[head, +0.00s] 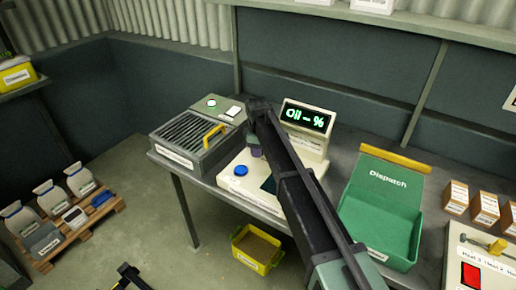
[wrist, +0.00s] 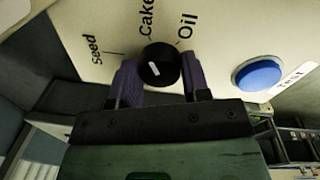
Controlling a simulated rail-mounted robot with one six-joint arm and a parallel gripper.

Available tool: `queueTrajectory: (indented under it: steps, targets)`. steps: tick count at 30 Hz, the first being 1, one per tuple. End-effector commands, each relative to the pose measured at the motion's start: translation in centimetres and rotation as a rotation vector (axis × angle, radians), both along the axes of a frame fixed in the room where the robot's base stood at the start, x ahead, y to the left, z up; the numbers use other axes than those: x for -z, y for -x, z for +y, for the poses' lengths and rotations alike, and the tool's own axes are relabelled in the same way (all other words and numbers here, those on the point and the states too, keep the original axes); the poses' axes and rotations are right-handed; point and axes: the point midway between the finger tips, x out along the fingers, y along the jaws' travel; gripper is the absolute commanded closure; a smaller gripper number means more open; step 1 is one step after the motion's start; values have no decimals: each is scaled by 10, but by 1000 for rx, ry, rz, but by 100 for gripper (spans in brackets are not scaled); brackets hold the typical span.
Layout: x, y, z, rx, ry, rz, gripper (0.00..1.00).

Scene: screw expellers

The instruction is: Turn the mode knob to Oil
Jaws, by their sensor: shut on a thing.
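The black mode knob (wrist: 160,58) sits on the cream panel of the tester (head: 238,186), with the labels Seed, Cake and Oil around it. My gripper (wrist: 161,86) is shut on the knob, one purple finger on each side. In the head view my gripper (head: 254,150) is over the panel and my arm hides part of it. The tester's display (head: 306,117) reads "Oil – %".
A blue button (wrist: 258,75) labelled Test is right of the knob in the wrist view. A grey grated box with a yellow handle (head: 196,142) stands close on the left. A green Dispatch tray (head: 380,222) is on the right.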

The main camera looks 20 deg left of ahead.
Motion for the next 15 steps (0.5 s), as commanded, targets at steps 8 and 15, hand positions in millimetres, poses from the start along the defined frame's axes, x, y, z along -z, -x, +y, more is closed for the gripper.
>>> queueTrajectory:
  steps: [8, 15]
  targets:
    - [0, 0, 0, 103, -1, -1, 81]
    - [0, 0, 1, 291, 0, -1, 81]
